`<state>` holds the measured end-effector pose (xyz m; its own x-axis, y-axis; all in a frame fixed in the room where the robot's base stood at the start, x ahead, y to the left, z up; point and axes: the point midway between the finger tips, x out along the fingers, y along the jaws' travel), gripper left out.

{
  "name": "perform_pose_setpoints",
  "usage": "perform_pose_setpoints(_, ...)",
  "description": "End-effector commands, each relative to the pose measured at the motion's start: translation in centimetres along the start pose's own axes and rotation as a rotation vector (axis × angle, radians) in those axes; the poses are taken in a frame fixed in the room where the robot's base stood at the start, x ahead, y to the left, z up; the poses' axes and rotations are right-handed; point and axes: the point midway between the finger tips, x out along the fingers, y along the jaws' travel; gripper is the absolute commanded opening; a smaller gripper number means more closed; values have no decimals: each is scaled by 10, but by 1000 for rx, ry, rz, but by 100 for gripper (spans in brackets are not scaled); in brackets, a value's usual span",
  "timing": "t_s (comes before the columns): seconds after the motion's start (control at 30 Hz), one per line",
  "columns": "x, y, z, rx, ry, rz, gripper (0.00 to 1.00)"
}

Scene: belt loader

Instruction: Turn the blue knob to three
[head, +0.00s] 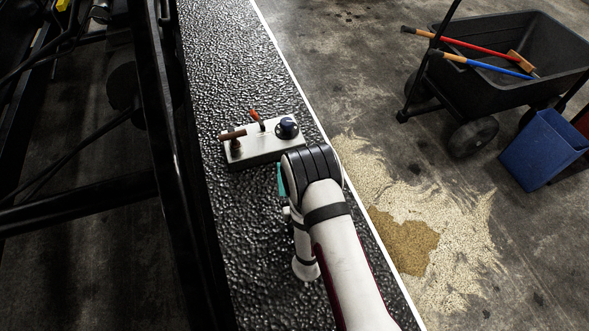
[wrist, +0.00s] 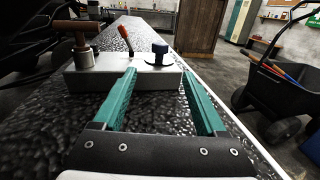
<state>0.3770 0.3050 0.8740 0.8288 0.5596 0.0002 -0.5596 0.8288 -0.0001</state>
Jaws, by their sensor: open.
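The blue knob (head: 287,128) is a dark round knob on the right end of a pale control box (head: 262,151). In the wrist view the knob (wrist: 160,53) stands upright on the box top, ahead of my gripper (wrist: 158,82). My gripper's two green fingers are apart with nothing between them, and the knob shows beyond the gap between their tips. In the head view my arm hides most of the gripper. No scale numbers can be read at this size.
A red-tipped lever (head: 257,119) and a brown T-handle (head: 233,136) stand on the box left of the knob. A black frame runs along the left. A black cart (head: 515,60), a blue bin (head: 541,150) and spilled granules (head: 440,225) are on the floor at right.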

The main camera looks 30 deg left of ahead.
Motion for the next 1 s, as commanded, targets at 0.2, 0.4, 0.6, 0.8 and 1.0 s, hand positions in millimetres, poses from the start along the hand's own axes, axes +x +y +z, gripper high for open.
perform_pose_setpoints(0.2, 70, -11, 21, 210, -154, 304, 74)
perform_pose_setpoints(0.4, 80, -82, 23, 117, -125, 776, 74)
perform_pose_setpoints(0.6, 66, -122, 1, -2, 2, 898, 74)
perform_pose_setpoints(0.8, 95, -81, 1, -3, 2, 905, 74)
perform_pose_setpoints(1.0, 131, -36, 1, -2, 0, 903, 74)
